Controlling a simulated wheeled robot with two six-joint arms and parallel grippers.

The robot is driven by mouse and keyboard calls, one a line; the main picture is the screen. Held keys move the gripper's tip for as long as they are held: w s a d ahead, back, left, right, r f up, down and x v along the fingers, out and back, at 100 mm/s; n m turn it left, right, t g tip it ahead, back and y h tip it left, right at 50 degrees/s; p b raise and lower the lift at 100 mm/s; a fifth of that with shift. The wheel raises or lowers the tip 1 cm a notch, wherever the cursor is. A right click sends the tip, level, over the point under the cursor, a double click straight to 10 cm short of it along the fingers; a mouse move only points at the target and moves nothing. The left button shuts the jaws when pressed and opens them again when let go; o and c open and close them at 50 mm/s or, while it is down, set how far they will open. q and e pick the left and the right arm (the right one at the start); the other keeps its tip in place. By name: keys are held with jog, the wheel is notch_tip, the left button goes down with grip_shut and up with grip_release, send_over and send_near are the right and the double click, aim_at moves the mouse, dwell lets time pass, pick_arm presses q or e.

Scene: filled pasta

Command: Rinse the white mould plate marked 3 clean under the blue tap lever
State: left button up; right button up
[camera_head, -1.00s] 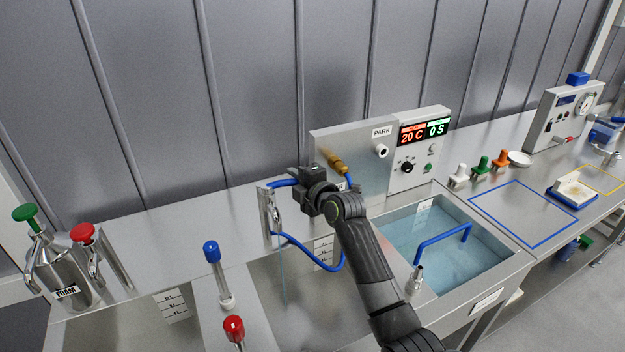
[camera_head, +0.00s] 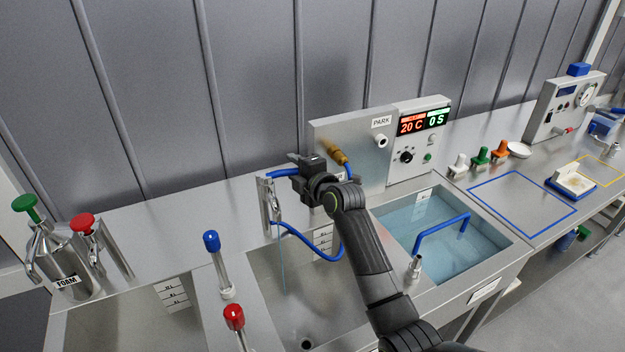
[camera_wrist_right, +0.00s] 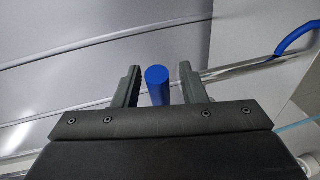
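The blue tap lever (camera_head: 211,242) stands upright on the divider left of the empty basin. My right gripper (camera_head: 293,163) is open beside the metal nozzle (camera_head: 270,205) with its blue hose. In the wrist view, a blue round-topped cylinder (camera_wrist_right: 157,84) shows between the open fingers of the right gripper (camera_wrist_right: 157,84); I cannot tell if it touches them. A thin pale-blue line (camera_head: 284,265) runs down from the nozzle. A white block (camera_head: 573,181) sits on a blue tray at the right; no 3 is readable on it. My left gripper is out of view.
A red lever (camera_head: 234,318) stands in front of the blue one. The foam bottle (camera_head: 62,262) is at the left. A water-filled basin (camera_head: 425,230) with a blue bar lies to the right. The blue-outlined counter area (camera_head: 520,205) is clear.

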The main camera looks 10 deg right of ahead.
jog(key=b+v, duration=0.4)
jog(key=v, duration=1.3)
jog(key=shift+r, duration=0.1)
